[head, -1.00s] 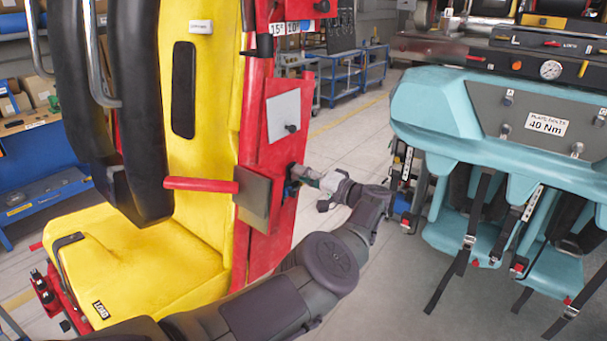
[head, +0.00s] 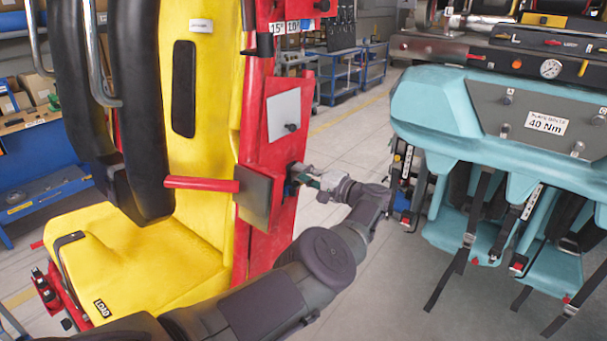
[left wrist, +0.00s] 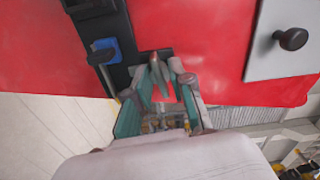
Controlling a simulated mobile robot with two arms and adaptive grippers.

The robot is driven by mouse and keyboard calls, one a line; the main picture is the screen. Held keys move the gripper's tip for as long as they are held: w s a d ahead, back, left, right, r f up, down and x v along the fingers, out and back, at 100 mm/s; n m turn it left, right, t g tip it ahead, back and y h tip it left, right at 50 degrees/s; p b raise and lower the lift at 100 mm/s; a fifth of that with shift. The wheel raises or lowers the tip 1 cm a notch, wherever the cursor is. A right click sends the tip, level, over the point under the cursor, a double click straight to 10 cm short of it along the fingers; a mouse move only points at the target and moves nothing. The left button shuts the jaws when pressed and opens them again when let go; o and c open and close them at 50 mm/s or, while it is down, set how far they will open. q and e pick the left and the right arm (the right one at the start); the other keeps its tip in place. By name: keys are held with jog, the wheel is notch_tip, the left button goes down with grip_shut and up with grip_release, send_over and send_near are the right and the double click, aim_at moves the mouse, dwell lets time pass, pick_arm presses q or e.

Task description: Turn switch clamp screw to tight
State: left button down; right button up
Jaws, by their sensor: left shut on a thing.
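My left gripper (head: 299,178) reaches the side of the red frame (head: 268,225). In the left wrist view its teal-sided fingers (left wrist: 160,98) are shut on a small grey metal piece, which I take to be the clamp screw (left wrist: 156,72). The screw stands at a black bracket (left wrist: 118,72) on the red panel. A blue block (left wrist: 103,50) with a dark lever sits on that bracket, left of the fingers. The fingers hide much of the screw, so I cannot tell how tight it is. My right gripper is not in view.
A grey plate (head: 253,202) and a red bar (head: 200,185) stick out left of the gripper. A pale plate with a black knob (left wrist: 291,39) is close on the right. The yellow seat (head: 130,260) is left, teal seats (head: 430,105) right, with open floor between.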

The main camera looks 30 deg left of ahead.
pick_arm(q)
jog(key=shift+r, duration=0.1)
jog(key=c, duration=1)
grip_release()
jog(key=shift+a, duration=0.1)
jog(key=d, duration=0.7)
jog(key=shift+s+d, duration=0.25)
